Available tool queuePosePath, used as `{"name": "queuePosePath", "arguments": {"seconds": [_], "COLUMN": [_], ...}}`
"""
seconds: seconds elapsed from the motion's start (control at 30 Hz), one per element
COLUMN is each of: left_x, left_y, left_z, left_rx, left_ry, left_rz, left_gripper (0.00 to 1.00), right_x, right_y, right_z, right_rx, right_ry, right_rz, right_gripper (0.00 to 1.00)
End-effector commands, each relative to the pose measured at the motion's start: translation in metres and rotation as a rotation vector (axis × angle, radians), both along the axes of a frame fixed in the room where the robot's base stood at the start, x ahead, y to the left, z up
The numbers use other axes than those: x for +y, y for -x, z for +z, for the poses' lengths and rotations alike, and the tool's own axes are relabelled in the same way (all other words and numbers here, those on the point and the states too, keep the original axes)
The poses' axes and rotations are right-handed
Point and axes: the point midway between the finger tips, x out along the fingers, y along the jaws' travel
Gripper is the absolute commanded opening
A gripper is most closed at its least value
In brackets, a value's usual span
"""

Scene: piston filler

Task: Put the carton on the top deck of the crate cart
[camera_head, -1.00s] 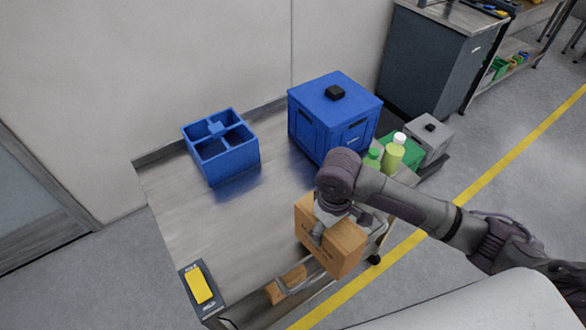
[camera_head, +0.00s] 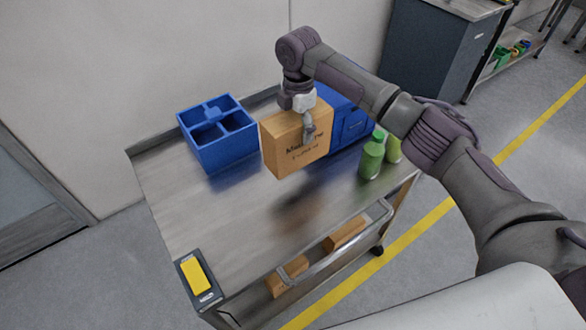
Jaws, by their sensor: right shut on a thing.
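The brown carton (camera_head: 290,148) is held by my right gripper (camera_head: 308,128), which is shut on it. The carton hangs above the metal top deck of the crate cart (camera_head: 215,235), with a gap and a shadow under it. The gripper comes down over the carton's top, and one finger shows on its printed face. The far finger is hidden. My left gripper is not in view.
A blue divided box (camera_head: 222,150) stands at the back left of the deck. A blue crate (camera_head: 352,128) is partly hidden behind the carton. Green bottles (camera_head: 371,158) stand on the right. A yellow item (camera_head: 196,277) lies at the front left corner. More cartons (camera_head: 344,234) sit on the lower shelf.

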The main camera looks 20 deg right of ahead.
Motion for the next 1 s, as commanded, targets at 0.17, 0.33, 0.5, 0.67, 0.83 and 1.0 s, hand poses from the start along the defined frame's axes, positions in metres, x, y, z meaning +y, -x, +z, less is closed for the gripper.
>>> {"name": "queuePosePath", "arguments": {"seconds": [0.17,0.33,0.5,0.67,0.83,1.0], "left_x": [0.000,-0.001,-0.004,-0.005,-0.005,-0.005], "left_y": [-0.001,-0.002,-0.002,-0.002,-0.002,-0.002], "left_z": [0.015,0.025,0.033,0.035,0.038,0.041], "left_rx": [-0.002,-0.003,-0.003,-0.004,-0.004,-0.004], "left_ry": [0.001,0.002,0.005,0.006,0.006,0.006], "left_rz": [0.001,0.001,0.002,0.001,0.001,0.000], "left_gripper": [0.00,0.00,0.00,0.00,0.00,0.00], "right_x": [0.005,0.010,0.015,0.017,0.017,0.017], "right_y": [0.034,0.068,0.094,0.105,0.107,0.107], "right_z": [-0.016,-0.036,-0.054,-0.061,-0.076,-0.097], "right_rx": [0.001,0.002,0.000,-0.001,0.001,0.000], "right_ry": [-0.001,-0.002,-0.001,-0.003,-0.001,-0.001], "right_rz": [0.005,0.002,0.000,-0.001,-0.003,-0.002], "right_gripper": [0.05,0.05,0.05,0.05,0.05,0.05]}}
